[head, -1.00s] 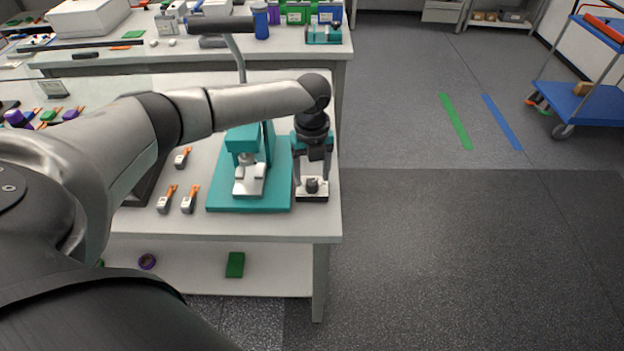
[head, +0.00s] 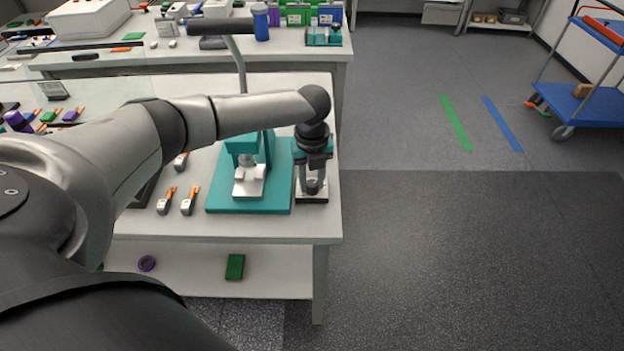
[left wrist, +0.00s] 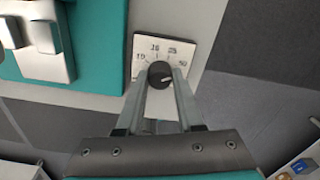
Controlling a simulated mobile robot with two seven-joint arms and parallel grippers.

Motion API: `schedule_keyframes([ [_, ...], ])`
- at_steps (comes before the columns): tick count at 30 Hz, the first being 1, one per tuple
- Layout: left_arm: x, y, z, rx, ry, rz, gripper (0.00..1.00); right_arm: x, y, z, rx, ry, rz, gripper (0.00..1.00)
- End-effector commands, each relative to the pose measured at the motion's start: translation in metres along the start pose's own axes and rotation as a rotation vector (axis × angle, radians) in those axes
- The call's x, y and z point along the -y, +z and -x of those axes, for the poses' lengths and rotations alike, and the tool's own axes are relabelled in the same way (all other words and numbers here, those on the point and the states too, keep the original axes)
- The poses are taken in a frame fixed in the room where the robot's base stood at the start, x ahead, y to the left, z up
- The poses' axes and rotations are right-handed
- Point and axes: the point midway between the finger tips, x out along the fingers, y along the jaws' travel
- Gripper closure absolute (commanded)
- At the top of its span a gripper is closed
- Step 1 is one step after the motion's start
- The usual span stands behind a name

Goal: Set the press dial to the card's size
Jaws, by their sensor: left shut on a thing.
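The teal press (head: 222,196) stands near the right end of the bench, with its pale metal block on the base. Beside it, at the bench's right edge, is the dial's white plate (head: 318,197), also seen in the left wrist view (left wrist: 147,46). The plate carries several printed numbers in an arc around a black knob (left wrist: 160,73). A light mark on the knob points to the right, toward the last number. My left gripper (head: 312,182) points down over the dial, its fingers shut on the knob. My right gripper is not in view. I cannot make out a size card.
Small grey pieces with orange tabs (head: 188,203) lie on the bench left of the press. A green block (head: 235,267) and a purple ring (head: 147,263) lie on the lower shelf. The floor at right is clear up to a blue cart (head: 590,105).

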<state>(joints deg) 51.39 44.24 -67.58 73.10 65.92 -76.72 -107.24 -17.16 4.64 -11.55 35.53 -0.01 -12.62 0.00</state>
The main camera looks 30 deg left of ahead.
Motion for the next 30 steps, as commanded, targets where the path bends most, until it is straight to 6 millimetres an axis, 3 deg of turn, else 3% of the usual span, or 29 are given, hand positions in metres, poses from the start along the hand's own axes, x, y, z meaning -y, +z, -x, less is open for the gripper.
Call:
schedule_keyframes([
  [3, 0.000, 0.000, 0.000, 0.000, 0.000, 0.001, 1.00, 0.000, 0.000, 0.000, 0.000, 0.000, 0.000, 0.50],
  [17, 0.000, 0.001, 0.002, 0.000, 0.000, 0.038, 1.00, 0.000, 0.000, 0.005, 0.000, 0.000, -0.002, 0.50],
  [30, -0.001, 0.000, 0.004, -0.002, 0.002, 0.349, 1.00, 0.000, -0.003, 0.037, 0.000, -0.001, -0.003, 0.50],
])
